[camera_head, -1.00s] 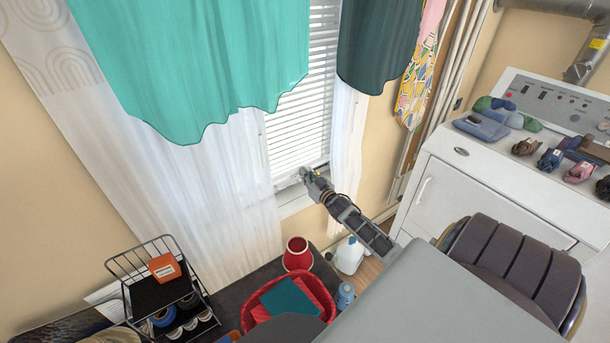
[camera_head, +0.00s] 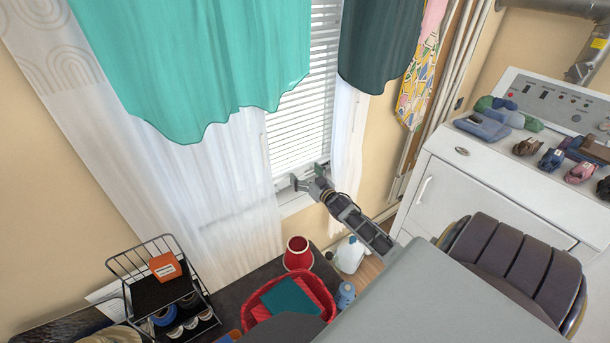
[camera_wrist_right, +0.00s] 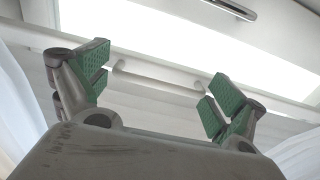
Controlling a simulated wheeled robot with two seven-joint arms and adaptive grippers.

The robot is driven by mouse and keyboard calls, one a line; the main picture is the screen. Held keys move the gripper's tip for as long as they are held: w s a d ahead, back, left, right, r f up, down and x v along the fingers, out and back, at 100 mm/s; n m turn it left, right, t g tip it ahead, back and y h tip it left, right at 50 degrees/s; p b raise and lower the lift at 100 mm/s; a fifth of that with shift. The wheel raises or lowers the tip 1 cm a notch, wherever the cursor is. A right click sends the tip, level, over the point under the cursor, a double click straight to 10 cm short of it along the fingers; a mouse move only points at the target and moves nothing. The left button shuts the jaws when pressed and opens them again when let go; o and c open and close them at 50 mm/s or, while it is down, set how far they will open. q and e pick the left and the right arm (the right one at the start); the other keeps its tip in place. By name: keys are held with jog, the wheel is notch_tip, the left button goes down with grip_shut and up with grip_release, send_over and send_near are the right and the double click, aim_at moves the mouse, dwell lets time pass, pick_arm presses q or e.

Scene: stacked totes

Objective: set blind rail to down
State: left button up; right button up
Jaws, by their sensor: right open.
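The white slatted blind (camera_head: 303,112) hangs in the window, partly behind teal cloth. Its lower end is near my right gripper (camera_head: 309,180), which is at the windowsill and hides part of the rail there. In the right wrist view, my right gripper (camera_wrist_right: 160,75) is open with its green-padded fingers spread wide. A white rail with a handle (camera_wrist_right: 160,83) lies beyond and between the fingers. The handle appears free of the pads; the exact distance is unclear. My left gripper is not in view.
Teal cloth (camera_head: 200,60) and dark cloth (camera_head: 380,45) hang before the window. White curtains (camera_head: 190,190) flank it. Below are a red basket (camera_head: 328,300), a red pot (camera_head: 297,255) and a black rack (camera_head: 150,297). A white cabinet (camera_head: 470,190) stands right. A metal bar (camera_wrist_right: 222,10) shows above the handle.

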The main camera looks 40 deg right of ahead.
jog(key=shift+f, duration=0.1)
jog(key=s+a, duration=0.1)
jog(key=s, duration=1.1)
jog(key=shift+a, duration=0.15)
dwell(0.7)
dwell(0.8)
